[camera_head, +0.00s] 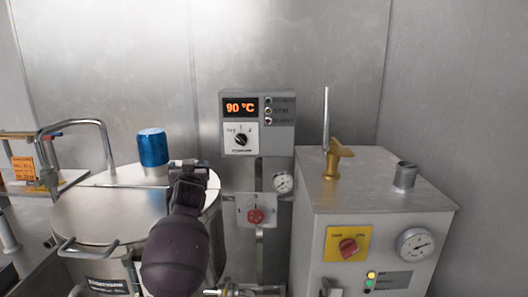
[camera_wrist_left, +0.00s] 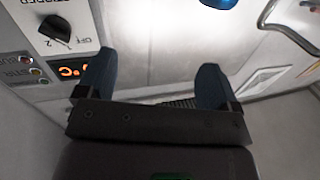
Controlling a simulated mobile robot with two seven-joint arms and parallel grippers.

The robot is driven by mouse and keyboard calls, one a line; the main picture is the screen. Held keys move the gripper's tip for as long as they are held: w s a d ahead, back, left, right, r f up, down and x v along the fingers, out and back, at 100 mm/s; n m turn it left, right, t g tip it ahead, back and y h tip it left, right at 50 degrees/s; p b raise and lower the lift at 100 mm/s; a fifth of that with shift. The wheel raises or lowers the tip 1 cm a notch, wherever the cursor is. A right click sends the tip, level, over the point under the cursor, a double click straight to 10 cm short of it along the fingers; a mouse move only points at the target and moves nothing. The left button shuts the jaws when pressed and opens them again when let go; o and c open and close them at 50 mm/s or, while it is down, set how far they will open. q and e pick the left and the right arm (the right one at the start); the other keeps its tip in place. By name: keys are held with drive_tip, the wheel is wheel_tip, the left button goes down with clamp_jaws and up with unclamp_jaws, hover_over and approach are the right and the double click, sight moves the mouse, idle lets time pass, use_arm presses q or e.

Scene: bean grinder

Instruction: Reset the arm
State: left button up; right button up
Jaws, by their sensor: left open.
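My left gripper (camera_head: 189,166) is in front of the round metal vessel (camera_head: 95,212), with its dark arm coming up from the bottom of the head view. It is just right of the blue cylindrical cap (camera_head: 153,148) on the vessel's lid. In the left wrist view the two dark blue fingers of my left gripper (camera_wrist_left: 156,65) stand wide apart with nothing between them. The control panel shows upside down there. My right gripper is in neither view.
A control box (camera_head: 270,140) with a 90 °C display hangs on the wall, with a red knob (camera_head: 256,216) below it. A grey machine (camera_head: 310,240) with a gold valve (camera_head: 331,168) stands at the right. A bent metal handle (camera_head: 75,124) rises at the left.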

use_arm(q)
wheel_tip(320, 180, up, 4)
drive_tip(key=d+t+h, duration=0.1)
drive_tip(key=t, duration=0.1)
drive_tip(key=s+a+f+m+g+h, duration=0.1)
drive_tip(key=s+a+f+g, duration=0.1)
drive_tip(key=s+f, duration=1.2)
drive_tip(key=s+a+f+m+g+h, duration=0.1)
drive_tip(key=s+a+f+g, duration=0.2)
drive_tip(key=s+f, duration=1.1)
drive_tip(key=s+a+f+g+h, duration=0.1)
drive_tip(key=s+a+f+g, duration=0.1)
drive_tip(key=s+f, duration=1.1)
drive_tip(key=s+g, duration=0.1)
drive_tip(key=s, duration=0.5)
drive_tip(key=shift+s+a+f+m, duration=0.2)
drive_tip(key=shift+s+f+m, duration=0.05)
drive_tip(key=shift+f+m, duration=0.15)
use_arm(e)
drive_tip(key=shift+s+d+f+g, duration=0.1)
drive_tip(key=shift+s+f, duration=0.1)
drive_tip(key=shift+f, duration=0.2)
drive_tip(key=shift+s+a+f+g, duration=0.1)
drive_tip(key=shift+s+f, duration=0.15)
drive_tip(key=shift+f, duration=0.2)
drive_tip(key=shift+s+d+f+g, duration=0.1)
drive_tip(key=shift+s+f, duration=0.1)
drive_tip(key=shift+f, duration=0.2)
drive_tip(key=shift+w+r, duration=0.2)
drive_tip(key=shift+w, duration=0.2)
